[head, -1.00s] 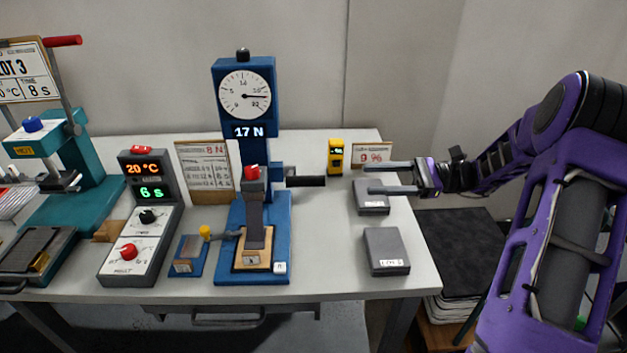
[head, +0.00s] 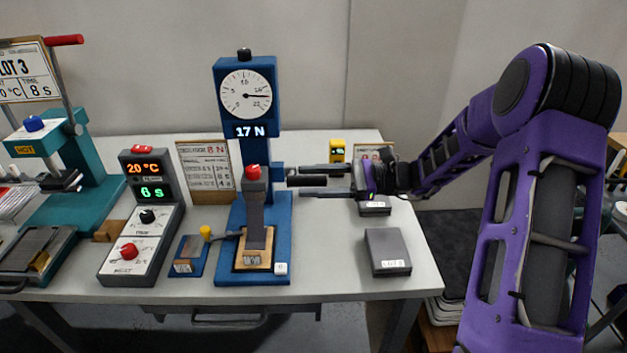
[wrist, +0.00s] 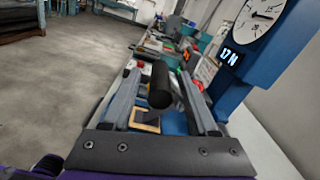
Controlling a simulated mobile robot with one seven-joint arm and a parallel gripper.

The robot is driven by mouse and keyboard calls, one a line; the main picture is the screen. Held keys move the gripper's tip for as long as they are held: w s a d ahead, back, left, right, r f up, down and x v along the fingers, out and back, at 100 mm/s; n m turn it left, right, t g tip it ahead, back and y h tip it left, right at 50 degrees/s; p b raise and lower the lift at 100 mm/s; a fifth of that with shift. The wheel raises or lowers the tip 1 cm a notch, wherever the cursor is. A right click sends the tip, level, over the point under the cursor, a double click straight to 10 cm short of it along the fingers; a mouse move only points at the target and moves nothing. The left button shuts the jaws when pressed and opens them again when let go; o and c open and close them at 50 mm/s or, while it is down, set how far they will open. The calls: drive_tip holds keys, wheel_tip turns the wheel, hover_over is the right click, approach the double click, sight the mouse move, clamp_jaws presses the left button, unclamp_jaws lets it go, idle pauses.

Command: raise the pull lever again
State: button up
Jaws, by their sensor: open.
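The blue pull tester (head: 259,100) stands at the middle of the table, with a round dial and a display reading 17 N. Its pull lever ends in a black grip (head: 306,181) that sticks out level to the right of the column. My gripper (head: 300,180) comes from the right with its fingers open, one on each side of the grip in the picture. In the wrist view the black grip (wrist: 161,86) lies between the two fingers with gaps at both sides. A grey strip (head: 255,220) stands upright in the tester's base, below a red-topped clamp (head: 253,175).
A grey box (head: 387,252) lies front right, and another (head: 374,208) lies under my gripper. A small yellow device (head: 337,150) stands behind the fingers. A control box (head: 142,235) showing 20 °C and 6 s and a teal press (head: 85,170) stand left.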

clamp_jaws()
idle(1.4)
